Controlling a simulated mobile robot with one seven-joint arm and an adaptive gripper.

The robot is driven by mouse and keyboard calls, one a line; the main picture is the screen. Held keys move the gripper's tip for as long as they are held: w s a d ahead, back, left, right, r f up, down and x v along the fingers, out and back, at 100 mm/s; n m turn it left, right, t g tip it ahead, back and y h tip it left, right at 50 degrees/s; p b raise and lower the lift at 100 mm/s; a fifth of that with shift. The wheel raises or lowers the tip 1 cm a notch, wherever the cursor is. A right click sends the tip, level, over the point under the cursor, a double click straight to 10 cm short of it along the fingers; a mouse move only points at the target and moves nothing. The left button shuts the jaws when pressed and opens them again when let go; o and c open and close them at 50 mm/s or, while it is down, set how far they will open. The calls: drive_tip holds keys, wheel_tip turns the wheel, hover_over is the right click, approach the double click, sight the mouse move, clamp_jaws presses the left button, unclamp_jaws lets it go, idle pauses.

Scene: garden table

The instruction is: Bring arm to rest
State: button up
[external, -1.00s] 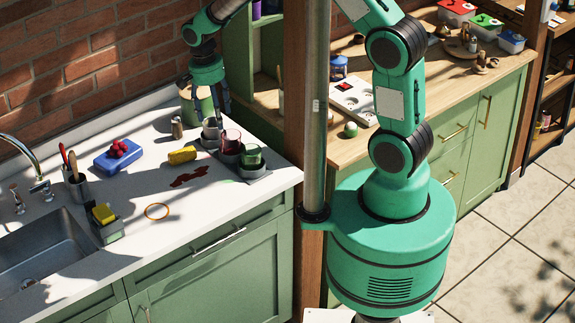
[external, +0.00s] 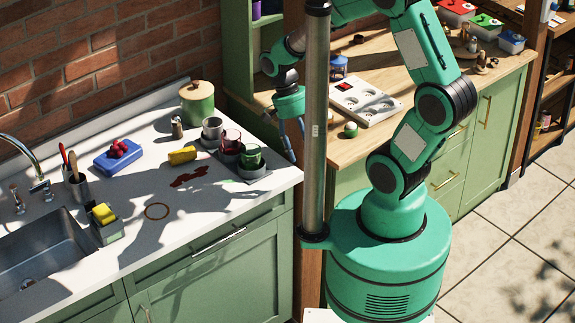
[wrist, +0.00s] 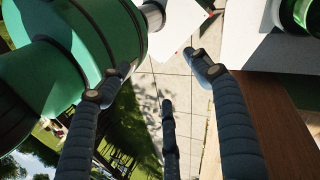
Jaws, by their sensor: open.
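My gripper (external: 290,139) hangs pointing down near the right end of the white counter (external: 120,225), partly beside the metal pole. In the wrist view its dark fingers (wrist: 165,85) are spread apart with nothing between them. Below them are floor tiles and my own green base. My arm is bent up and over, with its upper part leaving the top of the external view.
A green canister (external: 197,105) stands behind. A wooden counter (external: 400,135) with a white board (external: 364,102) lies to the right.

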drive_tip(key=w+d+r+n+t+y, duration=0.1)
drive_tip(key=w+d+r+t, duration=0.3)
drive_tip(key=d+r, duration=0.8)
drive_tip(key=w+d+r+n+t+y, duration=0.1)
drive_tip(key=w+d+r+t, duration=0.3)
drive_tip(key=d+r, duration=0.8)
drive_tip(key=shift+w+d+r+y, duration=0.15)
drive_tip(key=shift+w+r+y, duration=0.45)
drive_tip(key=shift+r+y, duration=0.25)
